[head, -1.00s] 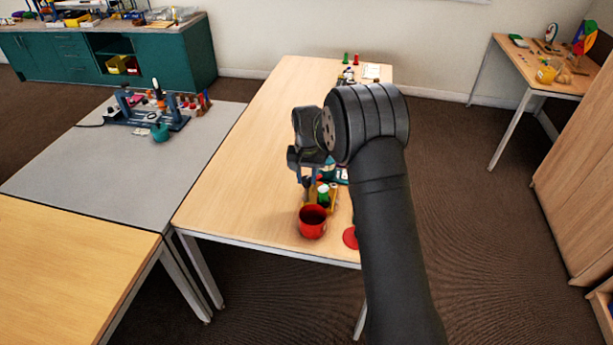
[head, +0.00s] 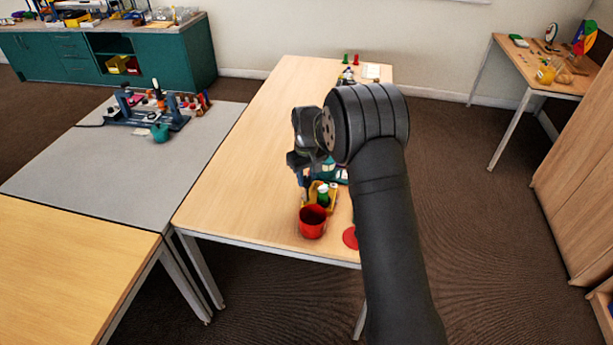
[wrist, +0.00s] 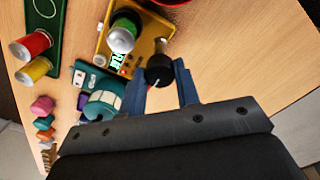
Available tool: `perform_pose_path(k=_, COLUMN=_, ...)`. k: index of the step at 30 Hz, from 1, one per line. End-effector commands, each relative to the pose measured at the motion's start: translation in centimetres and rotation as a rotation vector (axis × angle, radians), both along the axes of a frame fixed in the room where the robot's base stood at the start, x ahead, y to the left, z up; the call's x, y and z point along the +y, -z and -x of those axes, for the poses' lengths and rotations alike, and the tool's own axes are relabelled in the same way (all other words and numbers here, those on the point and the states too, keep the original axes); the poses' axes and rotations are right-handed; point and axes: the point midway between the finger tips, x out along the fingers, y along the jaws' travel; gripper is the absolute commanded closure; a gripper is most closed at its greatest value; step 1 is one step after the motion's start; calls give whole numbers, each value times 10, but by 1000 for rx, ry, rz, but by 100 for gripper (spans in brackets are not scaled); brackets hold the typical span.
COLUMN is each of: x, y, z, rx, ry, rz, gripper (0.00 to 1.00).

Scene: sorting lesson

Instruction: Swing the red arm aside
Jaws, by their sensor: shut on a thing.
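I cannot make out a red arm in either view. A yellow device (wrist: 128,45) with a green cylinder (wrist: 124,33) standing on it is at the top of the wrist view. It also shows on the wooden table in the head view (head: 332,204). A black round knob (wrist: 159,66) is at the device's edge, between the blue fingertips of my gripper (wrist: 161,84). My gripper is shut on this knob. In the head view my gripper (head: 304,183) is just above and left of the device.
A red cup (head: 313,222) stands just in front of the device. A red disc (head: 350,237) is partly behind my arm. A teal object (wrist: 104,98), a green tray (wrist: 42,22) and red and yellow cylinders lie left in the wrist view. The table's left half is clear.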

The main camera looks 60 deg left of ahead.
Motion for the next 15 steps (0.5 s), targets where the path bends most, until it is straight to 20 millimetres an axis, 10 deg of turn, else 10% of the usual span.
perform_pose_path(k=14, x=0, y=0, z=0, rx=-1, ry=-15, rz=-1, gripper=93)
perform_pose_path(k=15, x=0, y=0, z=0, rx=-1, ry=-15, rz=-1, gripper=67)
